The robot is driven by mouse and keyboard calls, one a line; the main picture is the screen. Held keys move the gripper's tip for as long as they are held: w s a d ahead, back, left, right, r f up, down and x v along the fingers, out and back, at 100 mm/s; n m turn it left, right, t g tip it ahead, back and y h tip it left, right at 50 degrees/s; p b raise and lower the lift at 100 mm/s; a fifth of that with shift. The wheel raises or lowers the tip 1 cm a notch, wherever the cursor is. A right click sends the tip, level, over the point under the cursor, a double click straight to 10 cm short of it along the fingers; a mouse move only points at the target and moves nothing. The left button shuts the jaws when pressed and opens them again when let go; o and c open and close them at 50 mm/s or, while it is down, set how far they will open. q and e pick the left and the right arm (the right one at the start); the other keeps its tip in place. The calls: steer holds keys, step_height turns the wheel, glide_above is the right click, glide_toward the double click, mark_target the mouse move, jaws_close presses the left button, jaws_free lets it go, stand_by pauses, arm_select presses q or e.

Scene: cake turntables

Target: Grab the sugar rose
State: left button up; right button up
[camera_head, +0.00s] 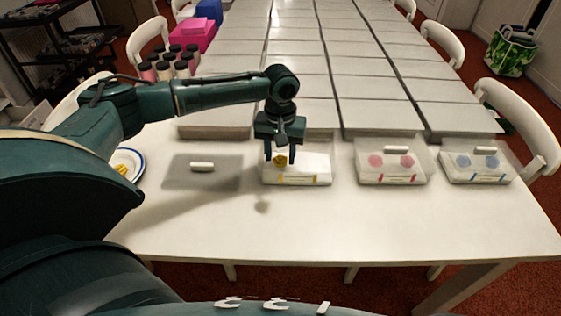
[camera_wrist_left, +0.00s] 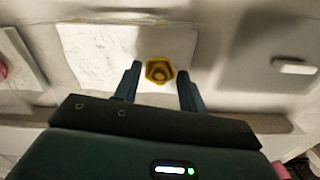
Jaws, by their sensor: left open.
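The sugar rose, a small yellow flower (camera_head: 280,160), sits in a white open box (camera_head: 312,170) with yellow marks on its front. My left gripper (camera_head: 281,158) points down over that box, with its open fingers at the rose. In the left wrist view the yellow rose (camera_wrist_left: 160,70) lies between the tips of the spread fingers (camera_wrist_left: 159,76). Both fingers look apart from it. The box floor (camera_wrist_left: 110,50) around it is bare white. My right gripper is not in view.
A translucent lid with a white handle (camera_head: 201,166) lies left of the box. Lidded boxes with pink roses (camera_head: 376,161) and blue roses (camera_head: 464,160) stand to the right. A blue-rimmed plate (camera_head: 136,158) with yellow pieces is at left. The table front is clear.

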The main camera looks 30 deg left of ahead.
arm_select(q)
steer(key=shift+f, duration=0.25)
steer(key=shift+c, duration=0.5)
steer(key=c, duration=0.6)
steer(key=shift+r, duration=0.15)
